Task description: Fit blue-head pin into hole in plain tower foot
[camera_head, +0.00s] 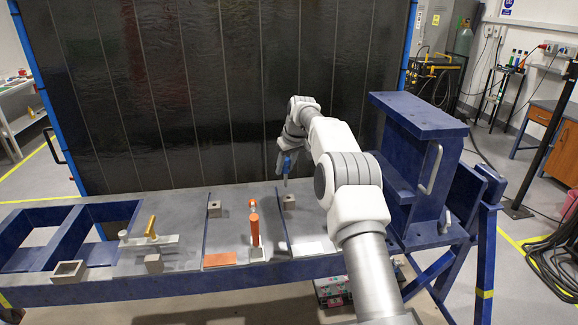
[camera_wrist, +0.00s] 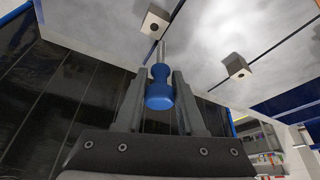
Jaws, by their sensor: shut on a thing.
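My gripper (camera_head: 287,158) is shut on the blue head of the pin (camera_wrist: 160,88). The pin's bare metal shank (camera_wrist: 162,52) sticks out beyond the fingertips. In the head view the pin hangs about upright, its tip just above a small grey block foot (camera_head: 289,202) at the right of the bench. In the wrist view the tip is close to a block with a hole (camera_wrist: 155,21) and seems apart from it. A second holed block (camera_wrist: 237,67) lies to the side. A similar grey block (camera_head: 215,208) stands farther left. I cannot tell which block is the plain tower's foot.
An orange upright piece (camera_head: 254,230) stands mid-bench beside an orange plate (camera_head: 220,259). A white plate (camera_head: 312,248) lies near the front. A yellow-handled piece (camera_head: 152,228) and an open square box (camera_head: 69,271) are left. A tall blue fixture (camera_head: 420,160) rises right.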

